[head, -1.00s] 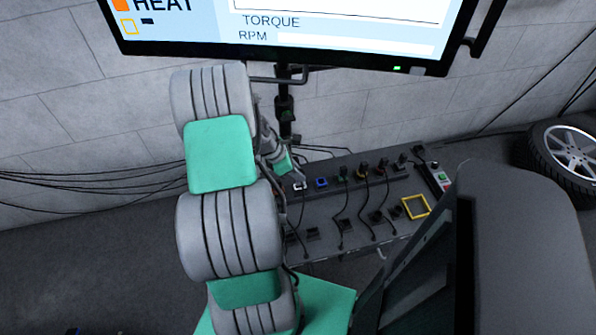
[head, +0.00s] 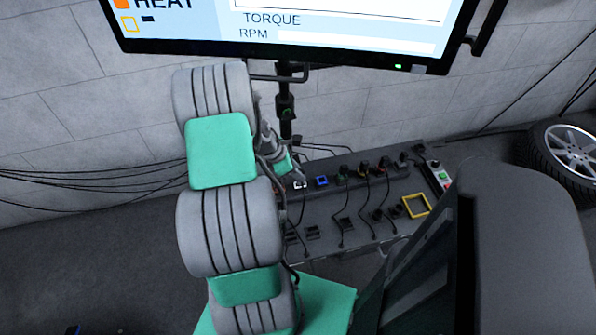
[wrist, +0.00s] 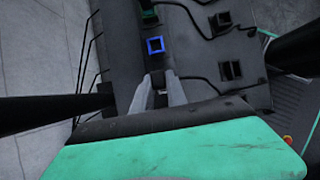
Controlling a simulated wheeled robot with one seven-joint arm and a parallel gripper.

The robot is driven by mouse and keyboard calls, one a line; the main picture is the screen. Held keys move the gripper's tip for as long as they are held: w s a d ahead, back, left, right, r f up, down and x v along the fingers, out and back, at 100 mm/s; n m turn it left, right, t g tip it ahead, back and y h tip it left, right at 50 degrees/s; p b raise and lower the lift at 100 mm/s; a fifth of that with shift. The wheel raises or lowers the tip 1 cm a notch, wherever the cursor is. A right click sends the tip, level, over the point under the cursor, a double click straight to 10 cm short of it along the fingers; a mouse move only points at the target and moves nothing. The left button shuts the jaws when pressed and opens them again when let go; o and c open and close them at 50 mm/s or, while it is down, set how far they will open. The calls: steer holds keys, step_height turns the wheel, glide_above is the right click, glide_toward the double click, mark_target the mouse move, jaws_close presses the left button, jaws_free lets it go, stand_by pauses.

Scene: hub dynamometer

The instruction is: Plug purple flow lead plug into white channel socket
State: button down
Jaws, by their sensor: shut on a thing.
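My gripper (wrist: 158,82) is shut on a small dark piece between its pale fingertips in the wrist view. This is where the purple flow lead plug would be held, but its purple colour cannot be made out. The white channel socket (head: 300,185) shows at the left end of the socket row in the head view, right by my gripper's tip. In the wrist view the white socket is hidden behind the fingers and the held piece. I cannot tell whether the plug is in the socket or just above it.
A blue socket (head: 321,181) sits just right of the white one and also shows in the wrist view (wrist: 155,45). Further right are several sockets with dark leads. A yellow square frame (head: 416,205) lies at the panel's right. A monitor (head: 340,30) hangs above.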

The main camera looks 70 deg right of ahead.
steer(key=shift+f+b, duration=0.45)
steer(key=shift+f, duration=0.6)
steer(key=c, duration=1.3)
jaws_free()
steer(key=shift+o, duration=0.2)
steer(key=shift+r, duration=0.1)
steer(key=p+v, duration=0.1)
steer(key=v, duration=0.6)
steer(key=shift+w+r, duration=0.2)
steer(key=shift+r, duration=0.1)
